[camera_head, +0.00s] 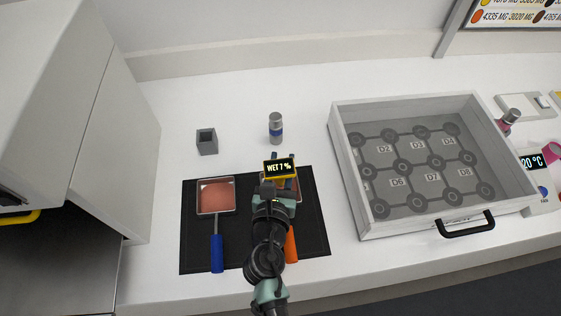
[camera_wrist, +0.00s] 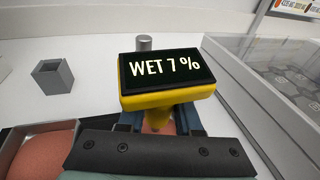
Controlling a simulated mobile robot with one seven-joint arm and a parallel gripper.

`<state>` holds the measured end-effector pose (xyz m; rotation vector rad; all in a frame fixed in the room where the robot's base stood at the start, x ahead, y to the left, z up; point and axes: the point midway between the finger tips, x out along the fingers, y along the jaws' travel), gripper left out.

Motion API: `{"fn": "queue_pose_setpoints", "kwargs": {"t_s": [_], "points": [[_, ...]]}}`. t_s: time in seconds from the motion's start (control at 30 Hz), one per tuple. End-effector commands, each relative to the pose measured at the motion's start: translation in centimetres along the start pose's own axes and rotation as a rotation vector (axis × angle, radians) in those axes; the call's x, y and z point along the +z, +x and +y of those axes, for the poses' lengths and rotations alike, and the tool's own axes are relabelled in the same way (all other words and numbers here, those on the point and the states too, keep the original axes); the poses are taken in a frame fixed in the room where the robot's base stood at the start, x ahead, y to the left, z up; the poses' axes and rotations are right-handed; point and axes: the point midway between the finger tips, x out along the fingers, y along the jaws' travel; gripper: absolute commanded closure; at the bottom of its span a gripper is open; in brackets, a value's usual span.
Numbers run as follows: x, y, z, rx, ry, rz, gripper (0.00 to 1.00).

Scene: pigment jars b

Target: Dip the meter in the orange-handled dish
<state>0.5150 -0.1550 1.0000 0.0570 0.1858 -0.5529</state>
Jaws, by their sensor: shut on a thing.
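My gripper (camera_head: 279,184) is shut on the yellow meter (camera_head: 279,168), whose black display reads "WET 7 %". The meter also shows large in the wrist view (camera_wrist: 165,88), upright above reddish powder. The orange-handled dish lies under my gripper on the black mat; its orange handle (camera_head: 291,246) shows beside my arm. Most of this dish is hidden by the gripper and meter. I cannot see the meter's tip, so I cannot tell how deep it is in the powder. The blue-handled dish (camera_head: 216,195), also with reddish powder, lies to the left.
The black mat (camera_head: 190,260) lies on a white counter. A grey square holder (camera_head: 207,142) and a capped jar (camera_head: 276,128) stand behind it. A grey tray (camera_head: 345,188) with marked slots is at the right. A cabinet (camera_head: 100,130) bounds the left.

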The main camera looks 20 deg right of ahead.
Motion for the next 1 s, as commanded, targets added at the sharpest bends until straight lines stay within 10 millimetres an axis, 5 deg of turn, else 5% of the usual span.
{"fn": "queue_pose_setpoints", "kwargs": {"t_s": [0.47, 1.0], "points": [[0.4, -0.1, 0.0, 0.000, 0.000, -0.001, 1.00], [4.5, -0.9, 0.0, 0.000, 0.000, -0.001, 1.00]]}}
